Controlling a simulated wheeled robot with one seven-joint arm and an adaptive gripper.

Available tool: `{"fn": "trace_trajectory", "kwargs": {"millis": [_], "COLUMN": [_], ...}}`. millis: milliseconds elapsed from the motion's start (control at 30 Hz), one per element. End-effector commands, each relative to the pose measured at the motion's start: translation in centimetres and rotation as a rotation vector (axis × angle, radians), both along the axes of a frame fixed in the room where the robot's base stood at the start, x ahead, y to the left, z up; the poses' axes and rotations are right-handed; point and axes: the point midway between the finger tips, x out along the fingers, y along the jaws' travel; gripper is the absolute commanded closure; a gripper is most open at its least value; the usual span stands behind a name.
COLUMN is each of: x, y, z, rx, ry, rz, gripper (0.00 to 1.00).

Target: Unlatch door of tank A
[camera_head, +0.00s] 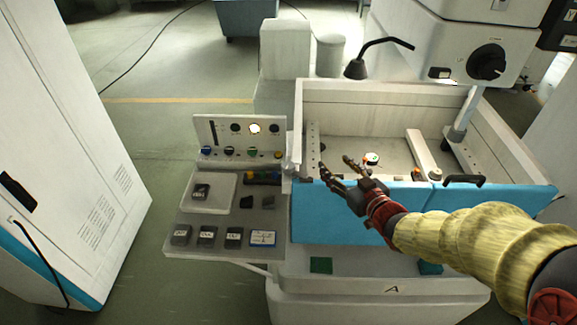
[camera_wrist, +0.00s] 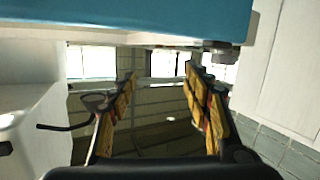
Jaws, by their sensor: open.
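Tank A is a white open-topped tank (camera_head: 380,95), with the letter A on its base (camera_head: 392,290). Its front is closed by a blue door (camera_head: 330,220), which also fills the top of the wrist view (camera_wrist: 130,14). A black handle (camera_head: 465,180) sits on the door's top edge at the right. My gripper (camera_head: 338,167) is open and empty over the left part of the door, apart from the handle. In the wrist view its fingers (camera_wrist: 161,76) are spread, with nothing between them. A small dark fitting (camera_wrist: 222,46) shows at the blue panel's edge there. I cannot tell whether it is the latch.
A control panel (camera_head: 225,130) and a shelf (camera_head: 180,215) with small labelled blocks stand left of the tank. A white cabinet (camera_head: 75,130) stands far left, with open floor between.

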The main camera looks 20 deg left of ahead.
Motion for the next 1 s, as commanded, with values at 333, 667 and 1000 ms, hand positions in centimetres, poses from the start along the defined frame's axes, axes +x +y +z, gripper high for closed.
{"fn": "trace_trajectory", "kwargs": {"millis": [333,667,1000], "x": [-4.3,-3.0,-0.6], "y": [7.3,10.3,13.7], "z": [-3.2,-3.2,-3.2], "rx": [0.207,0.221,0.221], "ry": [-0.043,-0.046,-0.046], "rz": [0.28,0.298,0.295], "gripper": [0.51,0.51,0.51]}}
